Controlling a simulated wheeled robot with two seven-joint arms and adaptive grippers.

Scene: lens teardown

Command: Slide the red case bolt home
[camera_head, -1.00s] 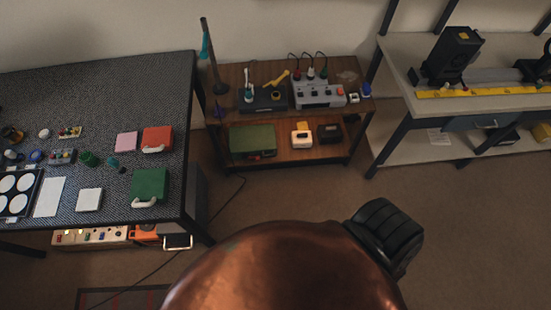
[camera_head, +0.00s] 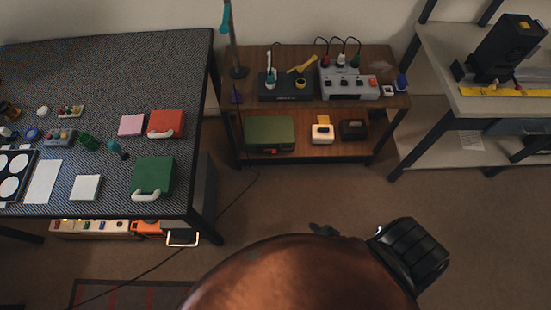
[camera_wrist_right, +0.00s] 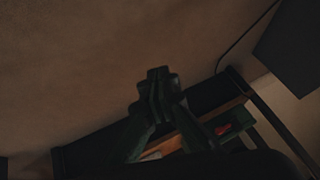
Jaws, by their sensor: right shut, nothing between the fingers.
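The red case (camera_head: 165,122) lies on the dark speckled table at left in the head view, with a pale handle along its front edge. Its bolt is too small to make out. My right gripper (camera_head: 324,230) shows as a small dark shape just beyond my copper-coloured body part, well to the right of the table and far from the case. In the right wrist view the gripper (camera_wrist_right: 158,90) has its fingers together, empty, above the brown floor. The case is not recognisable in that view. My left gripper is not in view.
A green case (camera_head: 153,175) and a pink block (camera_head: 131,125) lie near the red case on the table (camera_head: 110,60). A wooden cart (camera_head: 300,115) with instruments stands behind. A bench (camera_head: 440,70) is at right. Open floor (camera_head: 290,190) lies between; a cable crosses it.

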